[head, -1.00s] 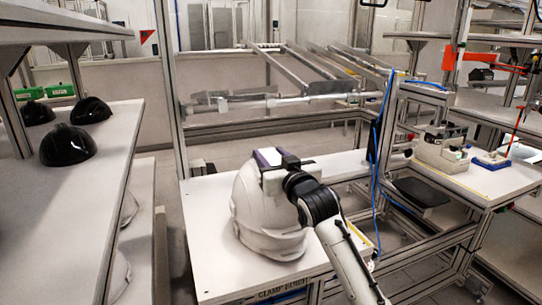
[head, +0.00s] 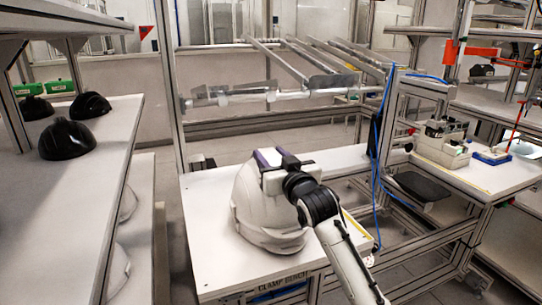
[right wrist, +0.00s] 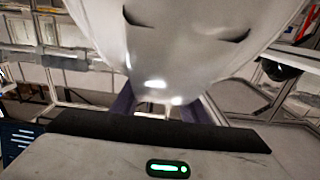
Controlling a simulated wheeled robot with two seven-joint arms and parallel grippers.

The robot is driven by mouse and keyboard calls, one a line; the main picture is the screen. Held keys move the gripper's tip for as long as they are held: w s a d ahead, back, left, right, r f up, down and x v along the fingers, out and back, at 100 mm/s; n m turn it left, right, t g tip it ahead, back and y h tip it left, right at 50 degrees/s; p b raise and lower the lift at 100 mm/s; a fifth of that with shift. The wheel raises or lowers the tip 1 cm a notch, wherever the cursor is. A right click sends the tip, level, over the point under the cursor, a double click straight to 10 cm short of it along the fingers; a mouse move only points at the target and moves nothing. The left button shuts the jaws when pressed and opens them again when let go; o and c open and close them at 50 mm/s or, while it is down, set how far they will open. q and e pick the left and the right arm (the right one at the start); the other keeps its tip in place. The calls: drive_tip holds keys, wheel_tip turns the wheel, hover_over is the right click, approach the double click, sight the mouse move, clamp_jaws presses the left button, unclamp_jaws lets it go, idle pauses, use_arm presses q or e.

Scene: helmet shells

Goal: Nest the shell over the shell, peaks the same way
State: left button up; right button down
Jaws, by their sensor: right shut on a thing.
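My left gripper is not in view.
Black shells (head: 67,140) sit on the left shelf (head: 95,185), and pale shells (head: 120,270) show on the level below. A blue cable (head: 376,170) hangs by the post right of the bench. Grey and blue boxes (head: 440,152) stand on the right table.

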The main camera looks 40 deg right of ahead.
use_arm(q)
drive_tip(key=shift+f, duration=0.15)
use_arm(e)
drive_tip(key=shift+f, duration=0.2)
drive_tip(key=c, duration=1)
unclamp_jaws()
drive_tip(key=shift+f, duration=0.15)
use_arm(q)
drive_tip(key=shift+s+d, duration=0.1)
use_arm(e)
drive_tip(key=v, duration=0.9)
drive_tip(key=shift+s, duration=0.1)
drive_tip(key=shift+s+a, duration=0.1)
drive_tip(key=shift+s, duration=0.5)
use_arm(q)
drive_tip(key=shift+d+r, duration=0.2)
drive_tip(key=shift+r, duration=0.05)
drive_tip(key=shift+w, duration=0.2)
